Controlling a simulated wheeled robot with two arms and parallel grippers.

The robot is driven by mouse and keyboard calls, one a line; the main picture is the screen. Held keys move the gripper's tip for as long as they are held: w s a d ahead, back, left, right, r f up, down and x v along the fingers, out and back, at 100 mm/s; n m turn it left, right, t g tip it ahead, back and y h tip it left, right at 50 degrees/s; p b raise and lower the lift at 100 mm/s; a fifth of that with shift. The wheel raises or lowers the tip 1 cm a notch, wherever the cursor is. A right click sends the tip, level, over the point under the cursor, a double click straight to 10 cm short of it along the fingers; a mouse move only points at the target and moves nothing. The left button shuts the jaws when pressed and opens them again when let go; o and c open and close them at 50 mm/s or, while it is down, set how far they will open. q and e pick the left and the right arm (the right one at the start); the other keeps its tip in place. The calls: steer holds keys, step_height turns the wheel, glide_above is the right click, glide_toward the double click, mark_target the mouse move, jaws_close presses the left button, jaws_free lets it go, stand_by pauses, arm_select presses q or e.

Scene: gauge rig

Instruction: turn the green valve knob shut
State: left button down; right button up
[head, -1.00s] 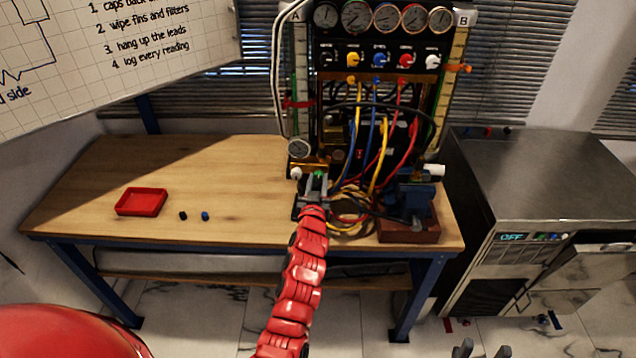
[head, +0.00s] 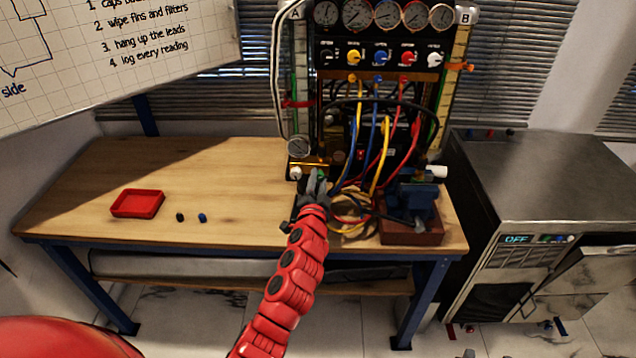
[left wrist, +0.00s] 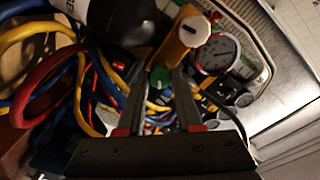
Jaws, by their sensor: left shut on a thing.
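The green valve knob (left wrist: 160,78) sits between the fingertips of my left gripper (left wrist: 161,76) in the left wrist view. The fingers are shut on it from both sides. In the head view my left gripper (head: 316,178) is at the foot of the gauge rig (head: 345,150), and only a little green of the knob (head: 322,173) shows. A white knob (left wrist: 193,31) on a brass-coloured block is just beyond it. Of my right gripper, only a tip (head: 468,354) shows at the bottom edge of the head view.
Yellow, blue and red hoses (left wrist: 75,60) hang close beside my left gripper. A round gauge (left wrist: 217,54) is near it too. A vise (head: 412,200) on a brown block stands to the right. A red tray (head: 137,204) and two small caps lie left on the bench.

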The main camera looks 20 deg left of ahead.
arm_select(q)
steer(key=m, duration=0.5)
steer(key=shift+d+m, duration=0.1)
steer(key=shift+m, duration=0.3)
stand_by(0.4)
steer(key=c, duration=0.6)
jaws_free()
steer(key=shift+o, duration=0.2)
steer(key=b+v, duration=0.3)
steer(key=v, duration=1.4)
steer(key=shift+s, duration=0.25)
